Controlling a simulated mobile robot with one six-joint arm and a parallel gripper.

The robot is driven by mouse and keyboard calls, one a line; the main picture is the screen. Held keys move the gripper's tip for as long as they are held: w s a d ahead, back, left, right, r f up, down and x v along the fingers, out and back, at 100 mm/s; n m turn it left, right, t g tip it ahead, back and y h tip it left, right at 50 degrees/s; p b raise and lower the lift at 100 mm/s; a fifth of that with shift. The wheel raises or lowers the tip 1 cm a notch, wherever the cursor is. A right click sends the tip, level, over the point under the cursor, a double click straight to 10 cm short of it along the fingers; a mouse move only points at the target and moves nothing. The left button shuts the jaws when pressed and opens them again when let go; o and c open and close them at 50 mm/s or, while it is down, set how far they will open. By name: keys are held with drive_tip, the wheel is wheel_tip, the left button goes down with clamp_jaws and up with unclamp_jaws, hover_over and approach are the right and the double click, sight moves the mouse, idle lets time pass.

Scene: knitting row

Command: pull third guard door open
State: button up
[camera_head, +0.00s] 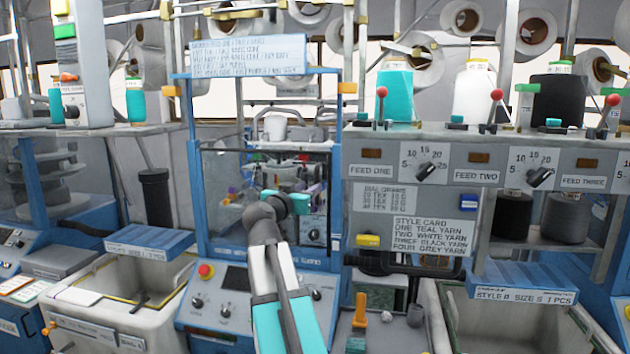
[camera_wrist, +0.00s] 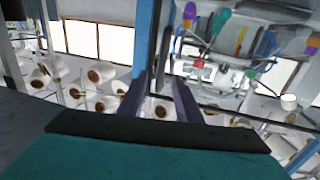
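The guard door (camera_head: 223,190) is a clear, dark-framed panel in the blue-framed machine at the centre of the head view. I cannot read a number on it, nor tell if it stands slightly ajar. My gripper is at the door's right part in the head view, its fingers hidden behind my teal wrist. In the wrist view my gripper (camera_wrist: 161,97) has two dark fingers set apart, with background showing between them. A dark upright bar (camera_wrist: 163,45), seemingly the door's edge or handle, lines up with the gap. I cannot tell whether the fingers touch it.
A blue post (camera_wrist: 145,35) runs close beside the dark bar. Below the door is a control panel (camera_head: 236,305) with a red button. A feed panel (camera_head: 400,165) with knobs and red-tipped levers stands to the right. Open bins (camera_head: 125,300) flank the machine.

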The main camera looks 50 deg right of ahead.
sight(316, 183)
drive_tip(key=p+x, duration=0.2)
drive_tip(key=x, duration=0.5)
drive_tip(key=shift+d, duration=0.15)
